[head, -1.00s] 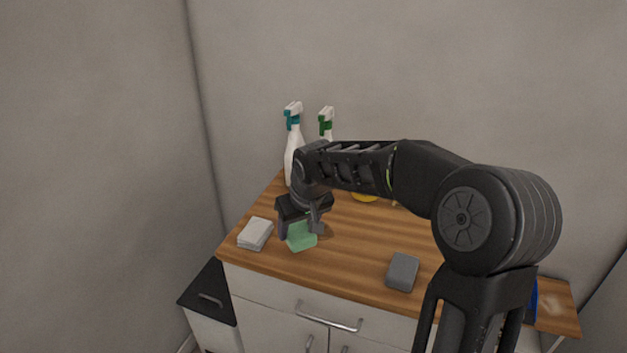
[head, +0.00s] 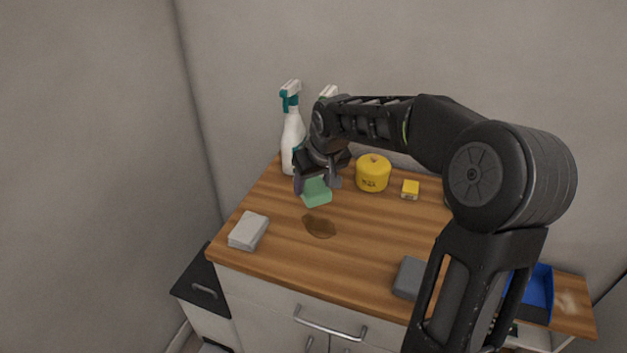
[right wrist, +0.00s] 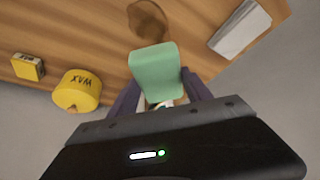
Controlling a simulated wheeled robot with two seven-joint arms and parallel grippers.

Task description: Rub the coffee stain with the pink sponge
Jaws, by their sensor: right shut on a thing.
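The coffee stain (head: 319,226) is a brown patch on the wooden counter; it also shows at the top of the right wrist view (right wrist: 148,18). My right gripper (head: 317,183) is shut on a green sponge (head: 317,194), just behind the stain. The sponge fills the middle of the right wrist view (right wrist: 155,68), between the two fingers. It looks apart from the stain; its height over the counter is hard to judge. No pink sponge shows in these frames. My left gripper is not in view.
A white block (head: 248,231) lies left of the stain and a grey block (head: 409,278) lies front right. A white spray bottle (head: 293,140), a yellow wax tin (head: 373,174) and a small yellow box (head: 410,189) stand behind. A blue tray (head: 539,288) is at right.

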